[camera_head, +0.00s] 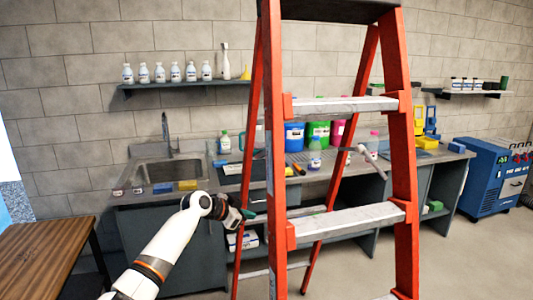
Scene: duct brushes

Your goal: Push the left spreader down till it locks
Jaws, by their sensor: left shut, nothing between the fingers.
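A red-orange stepladder (403,170) with pale grey treads stands open in front of me. My left gripper (248,214) is shut and empty, at the ladder's left side near its lower tread (347,220). Its fingertips are beside the left rails; I cannot tell whether they touch anything. The left spreader is not clearly distinguishable; the left rails and my gripper may hide it. On the right, a thin grey bar with a pale joint (367,153) shows between the rails, perhaps the other spreader. My right gripper is not in view.
A workbench with a sink (167,171) and coloured tubs (318,130) stands behind the ladder. A wooden table (45,250) is at the lower left. A blue machine (490,180) stands at the right. Floor right of the ladder is clear.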

